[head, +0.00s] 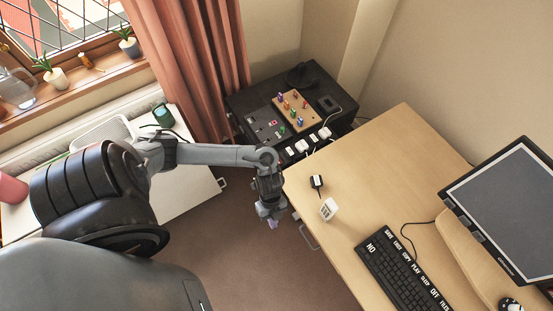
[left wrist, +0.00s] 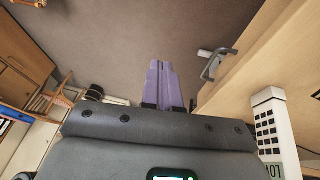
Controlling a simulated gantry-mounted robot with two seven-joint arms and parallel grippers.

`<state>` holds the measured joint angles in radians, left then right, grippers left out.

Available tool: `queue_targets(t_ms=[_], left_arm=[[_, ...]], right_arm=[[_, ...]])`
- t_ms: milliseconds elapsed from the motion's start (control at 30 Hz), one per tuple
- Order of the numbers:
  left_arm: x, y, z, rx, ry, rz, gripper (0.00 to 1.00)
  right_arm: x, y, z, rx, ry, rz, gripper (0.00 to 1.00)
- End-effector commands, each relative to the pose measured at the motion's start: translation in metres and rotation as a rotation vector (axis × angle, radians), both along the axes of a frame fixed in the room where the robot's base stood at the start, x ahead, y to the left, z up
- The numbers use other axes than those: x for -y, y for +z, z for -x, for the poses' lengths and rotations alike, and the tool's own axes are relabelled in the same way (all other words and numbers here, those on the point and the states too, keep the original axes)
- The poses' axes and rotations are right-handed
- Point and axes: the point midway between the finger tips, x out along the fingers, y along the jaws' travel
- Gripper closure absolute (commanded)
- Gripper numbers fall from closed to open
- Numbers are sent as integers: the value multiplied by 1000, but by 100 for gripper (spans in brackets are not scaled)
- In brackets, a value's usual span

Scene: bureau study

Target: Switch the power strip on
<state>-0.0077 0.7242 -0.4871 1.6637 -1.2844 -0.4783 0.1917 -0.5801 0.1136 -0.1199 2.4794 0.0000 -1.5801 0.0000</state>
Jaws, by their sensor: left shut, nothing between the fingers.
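My left gripper (head: 271,222) hangs over the floor beside the desk's left edge, shut and empty. Its pale purple fingers (left wrist: 164,82) lie together in the left wrist view. What looks like the power strip, a row of white plugs and sockets (head: 301,146), runs along the near edge of the black cabinet top. It lies beyond my gripper, well apart from it. Its switch is too small to make out, and I cannot tell whether it is on. My right gripper is in neither view.
The black cabinet (head: 252,104) also carries a board with small coloured pieces (head: 298,111). The wooden desk (head: 396,150) holds a black adapter (head: 316,183), a small white device (head: 329,209), a keyboard (head: 402,275) and a monitor (head: 515,205). Open floor (head: 262,275) lies below my gripper.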

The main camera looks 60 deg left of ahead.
Motion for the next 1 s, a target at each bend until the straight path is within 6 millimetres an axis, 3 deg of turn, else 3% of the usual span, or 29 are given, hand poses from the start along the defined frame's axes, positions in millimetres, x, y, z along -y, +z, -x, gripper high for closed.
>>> queue_targets(t_ms=[33, 200, 300, 400, 500, 633, 1000], left_arm=[[-40, -9, -13, -17, -20, -56, 100], [-148, 3, -51, -47, -31, -219, 100], [-197, 20, -78, -16, -4, -302, 100], [-227, 39, -105, 34, 23, -354, 100], [-244, 56, -125, 80, 39, -384, 100], [-252, 71, -142, 120, 53, -396, 100], [-252, 78, -151, 141, 57, -395, 100]], right_arm=[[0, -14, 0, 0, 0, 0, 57], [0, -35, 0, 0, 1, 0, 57], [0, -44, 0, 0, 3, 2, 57], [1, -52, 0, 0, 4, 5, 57], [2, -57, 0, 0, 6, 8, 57], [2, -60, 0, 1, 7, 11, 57], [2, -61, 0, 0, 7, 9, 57]])
